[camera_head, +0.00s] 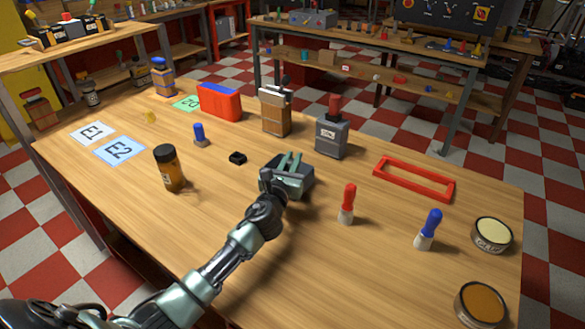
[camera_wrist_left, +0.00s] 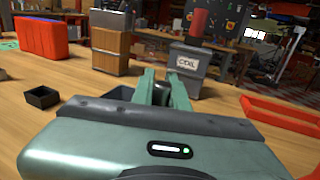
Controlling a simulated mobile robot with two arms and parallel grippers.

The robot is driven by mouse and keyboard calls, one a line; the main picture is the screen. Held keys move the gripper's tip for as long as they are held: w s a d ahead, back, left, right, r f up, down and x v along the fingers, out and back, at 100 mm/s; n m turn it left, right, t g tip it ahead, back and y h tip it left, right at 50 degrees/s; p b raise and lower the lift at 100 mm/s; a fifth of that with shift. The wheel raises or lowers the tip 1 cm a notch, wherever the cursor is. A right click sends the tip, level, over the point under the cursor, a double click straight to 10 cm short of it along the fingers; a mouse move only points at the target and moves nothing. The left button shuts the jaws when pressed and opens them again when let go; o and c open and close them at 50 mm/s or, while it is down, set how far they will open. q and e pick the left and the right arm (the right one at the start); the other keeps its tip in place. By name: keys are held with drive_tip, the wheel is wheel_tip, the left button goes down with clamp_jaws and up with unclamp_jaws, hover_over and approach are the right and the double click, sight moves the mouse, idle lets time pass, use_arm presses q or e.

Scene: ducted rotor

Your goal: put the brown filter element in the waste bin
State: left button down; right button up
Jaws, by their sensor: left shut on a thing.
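A brown cylinder with a black top (camera_head: 168,170) stands left of my gripper. My right gripper is not in view.
Behind my gripper stand a grey COIL box (camera_head: 331,138) and a wooden box (camera_head: 276,115). A red frame (camera_head: 414,179) lies to the right. Red-handled (camera_head: 347,203) and blue-handled (camera_head: 429,229) tools stand in front of it. A small black tray (camera_head: 238,158) lies left. The front middle is clear.

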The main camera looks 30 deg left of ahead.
use_arm(q)
drive_tip(key=shift+f, duration=0.8)
drive_tip(key=shift+f, duration=0.15)
drive_tip(key=c, duration=1.4)
unclamp_jaws()
